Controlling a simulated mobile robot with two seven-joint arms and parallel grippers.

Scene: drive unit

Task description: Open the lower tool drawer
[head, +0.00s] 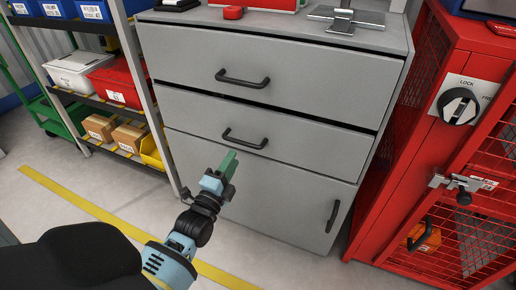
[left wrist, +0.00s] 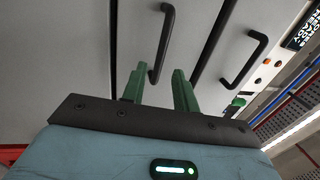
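The grey cabinet has an upper drawer (head: 300,85) and, below it, the lower tool drawer (head: 310,130), which looks closed. The lower drawer's black bar handle (head: 245,139) also shows in the left wrist view (left wrist: 165,45), just beyond my fingertips. My left gripper (head: 229,163) has green fingers and is below and slightly left of that handle in the head view. In the left wrist view its two fingers (left wrist: 157,86) stand apart with nothing between them. The handle lies ahead of the gap, and I see no contact. My right gripper is out of view.
The upper drawer's handle (head: 242,78) is above. A door with an upright handle (head: 333,215) is below. A red mesh cage (head: 430,130) stands close at the right. A shelf with bins (head: 118,80) stands at the left. The floor in front, with a yellow line (head: 100,225), is clear.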

